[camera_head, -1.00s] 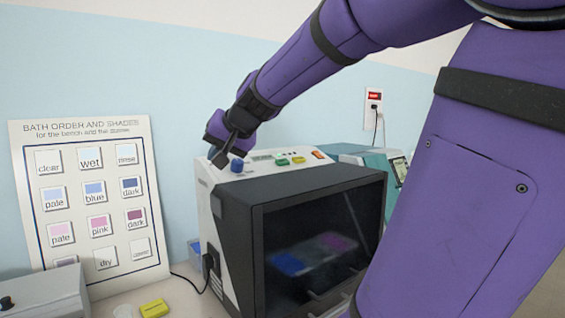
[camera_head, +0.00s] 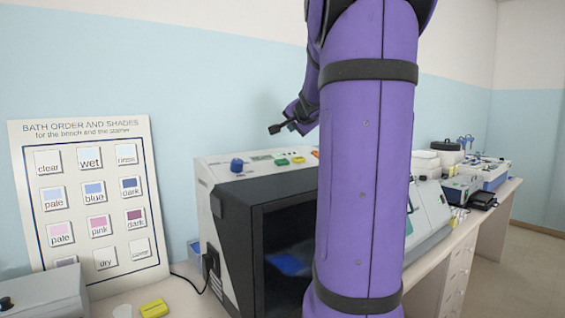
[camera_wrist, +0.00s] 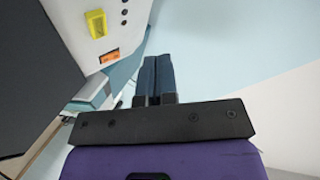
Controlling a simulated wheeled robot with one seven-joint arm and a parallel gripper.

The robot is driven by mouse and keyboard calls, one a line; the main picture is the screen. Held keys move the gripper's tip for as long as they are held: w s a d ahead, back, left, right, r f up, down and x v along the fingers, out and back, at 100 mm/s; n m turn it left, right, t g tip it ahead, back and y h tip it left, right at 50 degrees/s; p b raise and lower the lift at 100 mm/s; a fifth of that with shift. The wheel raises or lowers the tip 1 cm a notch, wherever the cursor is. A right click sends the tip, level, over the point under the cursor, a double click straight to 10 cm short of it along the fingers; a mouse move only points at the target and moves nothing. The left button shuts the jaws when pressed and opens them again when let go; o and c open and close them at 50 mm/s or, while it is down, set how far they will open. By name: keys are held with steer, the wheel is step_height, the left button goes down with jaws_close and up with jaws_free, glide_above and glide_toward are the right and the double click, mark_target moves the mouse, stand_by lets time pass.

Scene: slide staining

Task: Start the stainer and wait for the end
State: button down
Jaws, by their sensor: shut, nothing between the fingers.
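The stainer (camera_head: 225,210) is a white and dark-grey box on the bench with a dark front window; a blue tray shows dimly inside. Its sloped top panel carries a blue knob (camera_head: 237,165), a small display, a green button (camera_head: 281,161), a yellow button (camera_head: 298,159) and an orange switch (camera_head: 315,154). In the wrist view the yellow button (camera_wrist: 96,23) and the lit orange switch (camera_wrist: 109,56) show at upper left. My gripper (camera_head: 274,129) is shut and empty in the air above the panel, apart from it. Its closed fingers (camera_wrist: 156,77) point up in the wrist view. My arm hides the stainer's right side.
A bath order chart (camera_head: 90,200) leans on the wall at left. A yellow block (camera_head: 153,308) and a grey box (camera_head: 45,297) are at front left. Teal equipment (camera_head: 428,220) and other devices line the bench to the right.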

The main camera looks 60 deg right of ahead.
mark_target(282, 162)
steer(key=shift+f, duration=0.15)
steer(key=shift+w+d+f, duration=0.15)
steer(key=shift+w+f, duration=0.4)
steer(key=shift+f, duration=0.8)
steer(key=shift+w+d+f, duration=0.15)
steer(key=shift+w+f, duration=0.35)
steer(key=shift+f, duration=0.8)
steer(key=shift+w+d+f, duration=0.15)
steer(key=shift+w+f, duration=0.4)
steer(key=shift+f, duration=0.8)
steer(key=shift+f, duration=0.1)
steer(key=shift+w+f, duration=0.1)
steer(key=shift+f, duration=0.15)
